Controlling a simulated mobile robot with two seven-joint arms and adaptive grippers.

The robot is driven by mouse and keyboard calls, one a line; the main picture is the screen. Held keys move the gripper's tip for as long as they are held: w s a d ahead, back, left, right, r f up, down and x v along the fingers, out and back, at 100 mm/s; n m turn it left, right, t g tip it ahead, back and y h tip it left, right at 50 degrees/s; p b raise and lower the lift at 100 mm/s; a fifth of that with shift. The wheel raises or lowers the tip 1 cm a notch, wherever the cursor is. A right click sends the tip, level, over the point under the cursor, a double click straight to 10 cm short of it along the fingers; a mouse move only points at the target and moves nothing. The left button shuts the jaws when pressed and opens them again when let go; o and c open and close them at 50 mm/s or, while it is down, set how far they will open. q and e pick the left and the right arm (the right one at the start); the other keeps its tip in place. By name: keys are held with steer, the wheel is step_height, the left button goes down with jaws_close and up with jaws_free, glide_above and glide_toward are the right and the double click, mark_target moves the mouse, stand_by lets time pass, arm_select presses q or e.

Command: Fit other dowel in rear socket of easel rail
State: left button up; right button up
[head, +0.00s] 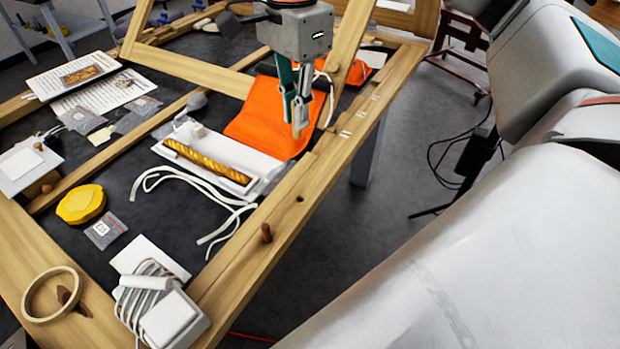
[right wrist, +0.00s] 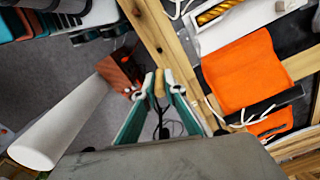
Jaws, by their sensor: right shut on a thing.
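My right gripper (head: 298,112) points down above the easel rail (head: 232,267). It is shut on a short light-wood dowel (head: 298,130), which shows between the fingertips in the right wrist view (right wrist: 159,82). Along the rail's top face, a darker brown dowel (head: 266,233) stands up nearer the front. Farther back along it is a small dark open hole, the socket (head: 300,198), with nothing in it. The held dowel appears above and apart from the rail. My left gripper is not in view.
An orange cloth (head: 262,125) and a white tray (head: 185,168) with a gilt fragment (head: 205,160) lie left of the rail. White cords (head: 190,180) run beside it. A white charger (head: 175,322) sits at the front.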

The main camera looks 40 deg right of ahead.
mark_target(297, 137)
step_height(297, 137, down, 20)
stand_by(0.6)
steer(key=shift+b, duration=0.3)
steer(key=shift+f, duration=0.15)
steer(key=o, duration=0.7)
step_height(297, 137, up, 12)
steer(key=shift+r, duration=0.2)
steer(key=shift+f, duration=0.15)
